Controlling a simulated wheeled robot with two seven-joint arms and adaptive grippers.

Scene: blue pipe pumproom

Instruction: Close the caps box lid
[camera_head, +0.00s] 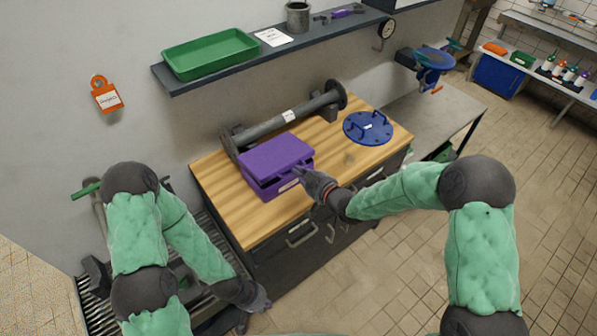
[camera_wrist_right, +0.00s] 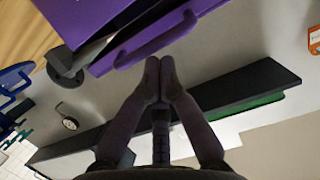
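The purple caps box (camera_head: 262,187) stands on the wooden worktop. Its purple lid (camera_head: 275,153) lies over it, nearly flat, with a narrow dark gap along the front. In the right wrist view the lid and box (camera_wrist_right: 88,20) fill the upper part, with a curved purple handle (camera_wrist_right: 155,42) close to the fingertips. My right gripper (camera_head: 300,174) is at the box's front right edge. Its fingertips (camera_wrist_right: 160,72) are together with nothing between them; contact with the box cannot be told. My left gripper (camera_head: 258,312) is low, away from the box, its fingers apart and empty.
A grey flanged pipe (camera_head: 283,121) lies behind the box on the worktop (camera_head: 222,193). A blue flange disc (camera_head: 368,128) lies to its right. A shelf (camera_head: 300,43) with a green tray (camera_head: 211,54) hangs above. Drawer handles (camera_head: 301,237) project in front.

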